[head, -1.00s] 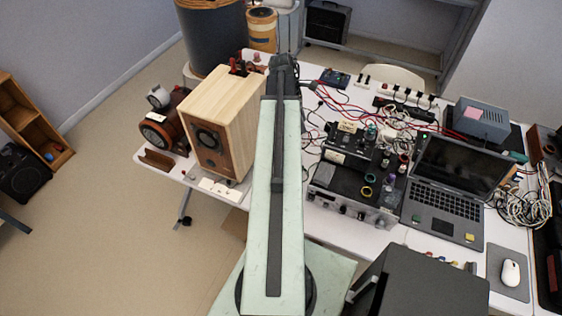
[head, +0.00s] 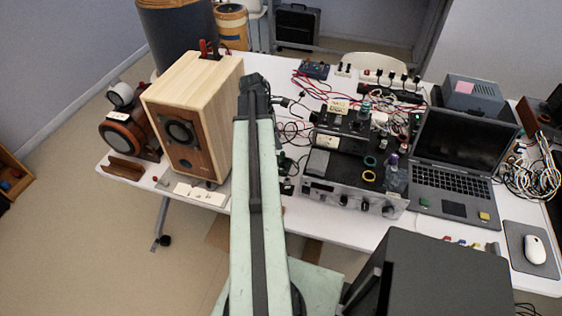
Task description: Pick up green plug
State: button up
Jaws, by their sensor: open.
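My arm reaches up the middle of the head view, over the white table (head: 335,222). My gripper (head: 290,103) is at its far end, small and dark, beyond the wooden speaker's right side and left of the black amplifier. It is open, and I see nothing held in it. I cannot make out a green plug for certain. A small dark green item (head: 286,166) lies between my arm and the amplifier, well nearer the camera than the gripper; it is too small to identify. My arm hides part of the table.
A wooden speaker (head: 190,118) stands left of my arm, with red connectors (head: 209,48) on top. The amplifier (head: 345,180) stands to the right, with loose cables behind it. An open laptop (head: 455,165) and a mouse (head: 535,249) are farther right. The table's front strip is mostly clear.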

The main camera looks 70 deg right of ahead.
aim_at(282, 152)
jog(key=b+x, duration=0.5)
jog(key=a+b+x, duration=0.1)
jog(key=b+x, duration=0.1)
jog(key=x, duration=0.1)
jog(key=shift+b, duration=0.3)
jog(key=shift+s+d+r, duration=0.1)
jog(key=shift+r, duration=0.1)
grip_shut()
